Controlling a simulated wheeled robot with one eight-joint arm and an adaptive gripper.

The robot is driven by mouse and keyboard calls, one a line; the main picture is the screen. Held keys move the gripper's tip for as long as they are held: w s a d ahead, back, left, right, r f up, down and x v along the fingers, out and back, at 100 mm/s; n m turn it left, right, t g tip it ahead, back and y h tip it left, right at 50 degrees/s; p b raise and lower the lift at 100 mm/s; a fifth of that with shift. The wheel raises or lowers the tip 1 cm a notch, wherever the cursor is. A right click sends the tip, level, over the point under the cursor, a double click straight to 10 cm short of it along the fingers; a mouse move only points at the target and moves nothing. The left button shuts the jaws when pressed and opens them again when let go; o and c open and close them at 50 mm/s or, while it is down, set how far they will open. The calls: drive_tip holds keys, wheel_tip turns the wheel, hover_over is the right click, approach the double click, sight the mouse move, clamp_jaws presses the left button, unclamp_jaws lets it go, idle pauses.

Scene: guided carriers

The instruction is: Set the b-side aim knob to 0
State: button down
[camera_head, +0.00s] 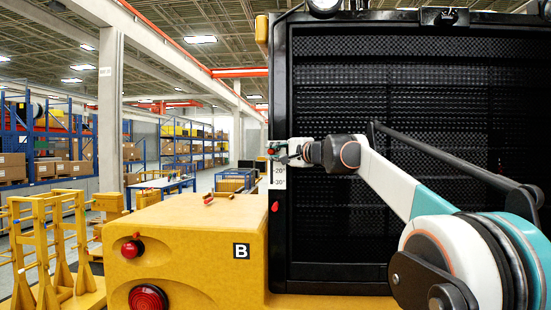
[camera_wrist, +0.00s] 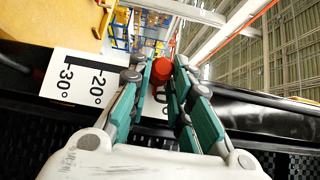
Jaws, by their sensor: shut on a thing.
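The red aim knob (camera_wrist: 162,70) sits between the fingertips of my gripper (camera_wrist: 163,74) in the wrist view. My gripper is shut on it; its teal finger pads lie on either side. In the head view my gripper (camera_head: 276,151) is at the upper end of the white scale plate (camera_head: 279,178), on the left edge of the black frame. The plate shows -20° and -30° below the gripper. In the wrist view the plate (camera_wrist: 83,79) shows -30° and -20° to the left, and part of another figure is hidden behind the fingers. The knob's exact reading cannot be told.
The yellow carrier body (camera_head: 185,245) bears a "B" label (camera_head: 241,251) and red lamps. A small red part (camera_head: 275,206) sits on the frame below the plate. The black mesh panel (camera_head: 400,110) stands behind my arm. Yellow racks (camera_head: 50,240) stand at left.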

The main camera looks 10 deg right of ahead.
drive_tip(key=shift+r+p, duration=0.3)
drive_tip(key=shift+r, duration=0.6)
drive_tip(key=c, duration=1.5)
unclamp_jaws()
drive_tip(key=shift+o, duration=0.2)
drive_tip(key=v, duration=1.2)
drive_tip(key=shift+f, duration=0.1)
